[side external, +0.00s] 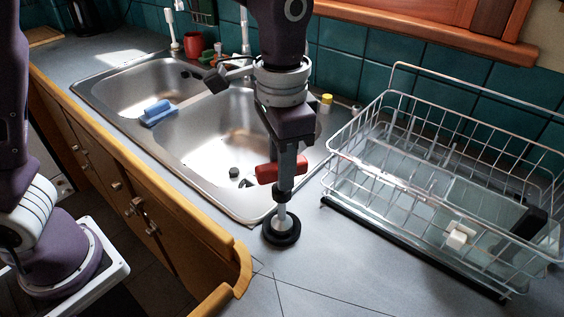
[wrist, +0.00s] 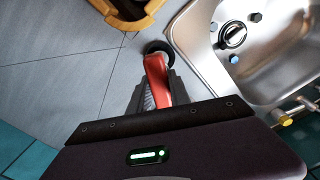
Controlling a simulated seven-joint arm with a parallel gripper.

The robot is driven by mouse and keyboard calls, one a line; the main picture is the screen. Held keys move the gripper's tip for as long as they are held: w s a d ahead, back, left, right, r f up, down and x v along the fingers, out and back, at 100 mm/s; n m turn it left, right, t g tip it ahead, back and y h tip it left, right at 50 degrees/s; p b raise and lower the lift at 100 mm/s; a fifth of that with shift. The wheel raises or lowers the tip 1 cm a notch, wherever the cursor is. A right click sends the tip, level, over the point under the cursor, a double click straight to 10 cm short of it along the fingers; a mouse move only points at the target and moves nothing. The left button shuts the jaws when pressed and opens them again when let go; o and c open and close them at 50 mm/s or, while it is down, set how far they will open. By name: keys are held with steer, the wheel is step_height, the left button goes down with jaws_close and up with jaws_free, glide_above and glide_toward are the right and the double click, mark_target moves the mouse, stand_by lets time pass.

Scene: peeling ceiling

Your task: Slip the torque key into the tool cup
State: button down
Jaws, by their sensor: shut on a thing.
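The torque key has a red handle (side external: 266,173), which lies crosswise between my fingers. It also shows in the wrist view (wrist: 156,76). My gripper (side external: 284,184) is shut on this handle and points down over the counter by the sink's front corner. A silver shaft (side external: 283,216) extends below the fingers, under a dark collar. A round black ring-shaped piece, which looks like the tool cup (side external: 281,238), is on the counter directly below. The shaft's lower end meets its middle; I cannot tell how deep it sits. In the wrist view the black ring (wrist: 157,47) is partly hidden by the handle.
A double steel sink (side external: 195,125) with a blue sponge (side external: 157,112) lies left and behind. A wire dish rack (side external: 440,185) stands close on the right. A red mug (side external: 193,43) is at the back. The counter in front (side external: 330,270) is clear.

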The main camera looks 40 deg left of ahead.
steer(key=shift+f, duration=0.55)
steer(key=c, duration=1.1)
jaws_free()
steer(key=shift+c, duration=0.2)
step_height(320, 180, up, 11)
steer(key=s+a, duration=0.5)
steer(key=s, duration=0.7)
steer(key=shift+s+a, duration=0.35)
steer(key=shift+a, duration=0.05)
